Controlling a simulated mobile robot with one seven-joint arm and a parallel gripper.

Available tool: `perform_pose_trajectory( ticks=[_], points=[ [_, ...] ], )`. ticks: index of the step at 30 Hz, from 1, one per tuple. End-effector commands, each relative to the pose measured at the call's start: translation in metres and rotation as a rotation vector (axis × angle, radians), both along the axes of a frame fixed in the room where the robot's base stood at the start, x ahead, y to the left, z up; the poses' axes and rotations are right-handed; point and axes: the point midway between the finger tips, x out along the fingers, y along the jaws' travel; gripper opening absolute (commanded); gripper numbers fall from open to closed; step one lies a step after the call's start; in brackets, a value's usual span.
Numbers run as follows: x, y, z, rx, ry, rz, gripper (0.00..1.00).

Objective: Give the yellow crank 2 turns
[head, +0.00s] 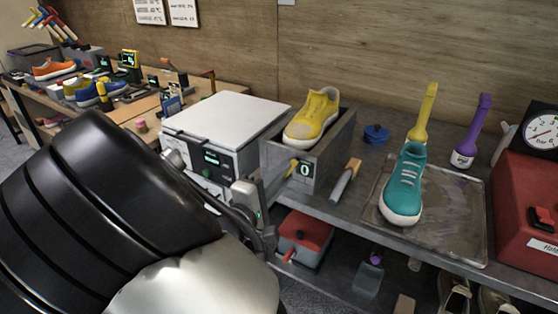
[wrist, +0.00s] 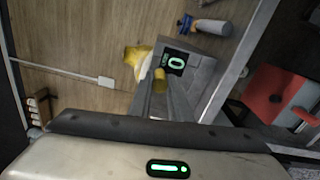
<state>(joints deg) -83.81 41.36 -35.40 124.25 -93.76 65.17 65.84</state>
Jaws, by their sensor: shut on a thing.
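The yellow crank (head: 291,169) is on the front of a grey box (head: 345,140) whose small display reads 0. A yellow sneaker (head: 313,115) sits in the top of this box. In the wrist view the crank's yellow handle (wrist: 160,76) shows between my fingertips, just below the display (wrist: 175,61). My gripper (wrist: 161,88) is shut on the crank handle. In the head view my gripper (head: 281,182) reaches the box front from the lower left, and my arm and fingers hide part of the crank.
A white-topped machine (head: 225,120) stands close left of the box. A brush (head: 345,180) lies to its right, then a teal sneaker (head: 404,185) on a metal tray (head: 455,225). A red-lidded container (head: 305,235) stands on the shelf below.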

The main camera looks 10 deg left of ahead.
Motion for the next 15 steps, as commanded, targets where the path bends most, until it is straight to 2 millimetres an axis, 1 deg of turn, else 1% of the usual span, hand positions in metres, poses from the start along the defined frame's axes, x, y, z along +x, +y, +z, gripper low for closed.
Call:
perform_pose_trajectory(
  ticks=[1,8,15],
  points=[
    [-0.001,0.003,-0.003,0.002,0.007,0.008,0.1],
    [0.0,0.003,-0.003,0.002,0.006,0.009,0.1],
    [-0.003,-0.004,-0.013,0.003,0.005,0.007,0.1]
  ],
)
